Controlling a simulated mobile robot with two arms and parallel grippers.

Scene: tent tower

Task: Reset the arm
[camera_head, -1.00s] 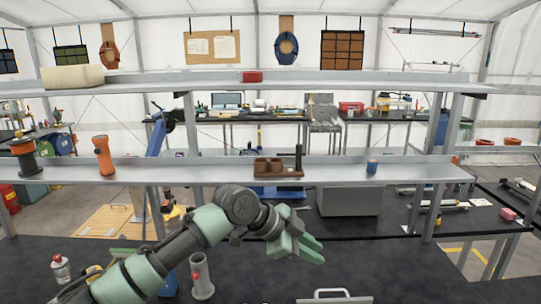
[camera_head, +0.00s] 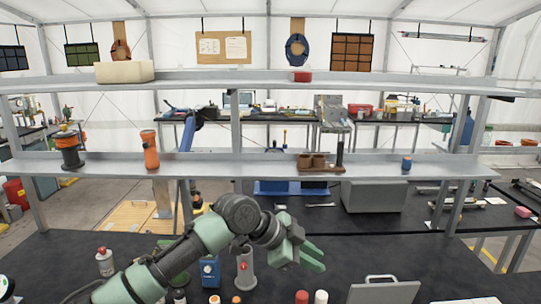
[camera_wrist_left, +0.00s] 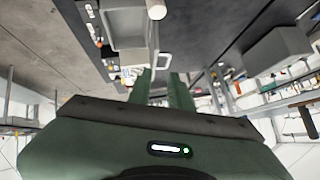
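My left gripper (camera_head: 312,256) reaches in from the left over the black bench (camera_head: 335,235) and points to the right. Its two green fingers look apart with nothing between them. In the left wrist view the fingers (camera_wrist_left: 160,90) also stand apart and empty. My right gripper does not show in either view.
A grey cylinder (camera_head: 245,272), a blue device (camera_head: 210,271) and a spray can (camera_head: 105,262) stand near my left arm. A grey case (camera_head: 383,292) lies at the front right. A shelf (camera_head: 225,165) crosses behind, holding an orange bottle (camera_head: 150,150) and a brown holder (camera_head: 318,163).

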